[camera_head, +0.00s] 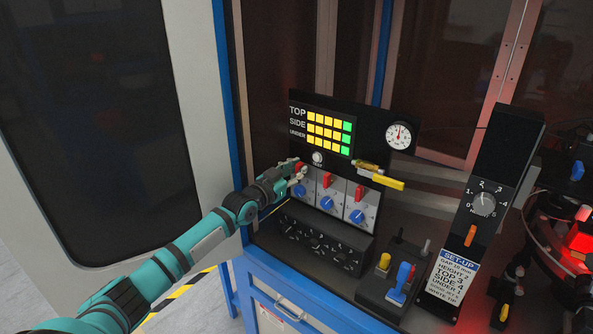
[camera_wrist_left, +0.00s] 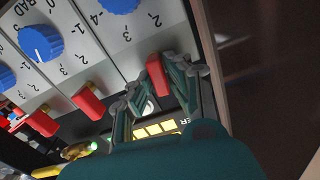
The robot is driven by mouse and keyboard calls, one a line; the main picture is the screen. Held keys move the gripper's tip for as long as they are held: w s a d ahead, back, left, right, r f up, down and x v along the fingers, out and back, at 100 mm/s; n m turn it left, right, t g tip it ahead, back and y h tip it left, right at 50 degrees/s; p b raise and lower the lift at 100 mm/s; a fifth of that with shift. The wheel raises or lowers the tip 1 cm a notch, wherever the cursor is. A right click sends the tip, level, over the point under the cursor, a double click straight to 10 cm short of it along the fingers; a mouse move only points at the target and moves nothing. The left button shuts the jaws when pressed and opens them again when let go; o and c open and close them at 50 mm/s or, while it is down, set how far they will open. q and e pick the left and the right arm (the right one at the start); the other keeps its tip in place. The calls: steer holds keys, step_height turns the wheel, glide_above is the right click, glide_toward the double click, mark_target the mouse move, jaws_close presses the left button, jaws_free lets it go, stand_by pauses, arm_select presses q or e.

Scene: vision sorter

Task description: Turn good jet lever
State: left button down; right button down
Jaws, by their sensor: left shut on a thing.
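A yellow lever (camera_head: 388,184) on a brass valve (camera_head: 366,167) sticks out at the right of the panel, below the gauge; no label on it is readable. In the left wrist view the yellow lever (camera_wrist_left: 47,171) lies at the lower left, clear of my gripper. My left gripper (camera_head: 298,172) is at the leftmost of the red switches on the grey panel. In the left wrist view its fingers (camera_wrist_left: 160,84) are closed around that red switch (camera_wrist_left: 157,72). My right gripper is not in view.
Two more red switches (camera_head: 327,180) and several blue knobs (camera_head: 327,203) sit close to the gripper. A lamp display (camera_head: 331,132) is above, a gauge (camera_head: 399,136) at right. A joystick box (camera_head: 398,282) and a SET-UP card (camera_head: 452,277) stand lower right.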

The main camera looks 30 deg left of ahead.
arm_select(q)
steer(key=shift+a+f+n+b, duration=0.1)
steer(key=shift+f+n+b, duration=0.05)
steer(key=shift+n+b, duration=0.4)
steer(key=shift+n, duration=0.35)
steer(key=shift+r, duration=0.2)
steer(key=c, duration=1.3)
jaws_free()
steer(key=shift+s, duration=0.1)
steer(key=shift+s+f, duration=0.1)
steer(key=shift+s, duration=0.1)
steer(key=s, duration=0.7)
steer(key=s+a, duration=0.1)
steer(key=s, duration=0.3)
steer(key=shift+s, duration=0.25)
